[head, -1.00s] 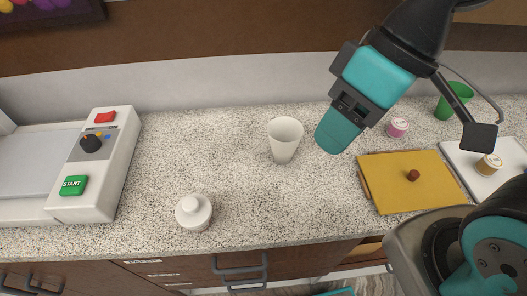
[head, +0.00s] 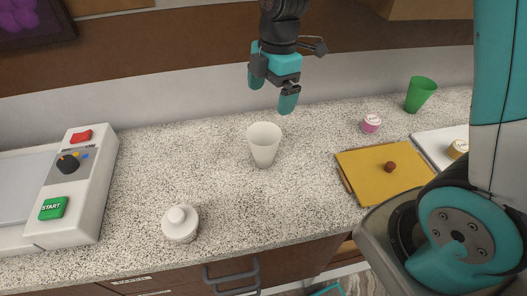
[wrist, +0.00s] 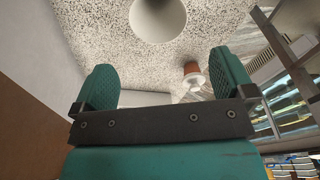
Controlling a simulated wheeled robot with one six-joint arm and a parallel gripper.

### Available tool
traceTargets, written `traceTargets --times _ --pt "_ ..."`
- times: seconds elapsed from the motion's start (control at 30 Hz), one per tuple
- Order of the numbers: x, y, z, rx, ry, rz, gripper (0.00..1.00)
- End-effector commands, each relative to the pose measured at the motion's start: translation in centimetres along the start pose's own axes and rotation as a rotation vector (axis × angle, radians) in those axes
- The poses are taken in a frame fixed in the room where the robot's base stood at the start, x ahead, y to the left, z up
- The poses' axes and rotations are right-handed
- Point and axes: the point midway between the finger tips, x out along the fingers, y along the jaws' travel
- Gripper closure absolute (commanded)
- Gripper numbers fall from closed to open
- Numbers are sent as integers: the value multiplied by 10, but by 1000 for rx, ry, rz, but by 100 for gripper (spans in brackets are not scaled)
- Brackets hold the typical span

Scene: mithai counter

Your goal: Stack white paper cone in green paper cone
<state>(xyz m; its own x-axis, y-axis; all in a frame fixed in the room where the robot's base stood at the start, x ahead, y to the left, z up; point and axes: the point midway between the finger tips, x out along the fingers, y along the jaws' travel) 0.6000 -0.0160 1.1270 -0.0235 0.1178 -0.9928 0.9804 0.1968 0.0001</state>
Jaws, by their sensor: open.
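The white paper cone (head: 264,146) stands upright, mouth up, near the middle of the speckled counter. It also shows at the top of the wrist view (wrist: 158,16), ahead of the fingers. The green paper cone (head: 420,96) stands upright at the back right of the counter in the head view. My gripper (head: 272,98) is open and empty, with its fingers pointing down, above and behind the white cone. Its two teal fingers stand wide apart in the wrist view (wrist: 165,82). Nothing is between them, and they do not appear to touch the white cone.
A white lidded jar (head: 181,226) stands at the front left. A white machine with a green START button (head: 53,208) is at far left. A yellow board with a brown ball (head: 390,167) and a pink tub (head: 371,123) lie at right. The counter around the white cone is clear.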

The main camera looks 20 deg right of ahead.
Motion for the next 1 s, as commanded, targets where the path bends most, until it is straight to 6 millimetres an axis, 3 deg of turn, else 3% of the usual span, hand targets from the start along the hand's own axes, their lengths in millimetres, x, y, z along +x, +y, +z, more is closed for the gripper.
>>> traceTargets --times 0.33,0.63,1.0 --pt "72 -1 -1 0 0 -5 0" --pt "94 0 -1 1 0 -3 0" --pt "137 3 0 2 2 -1 0"
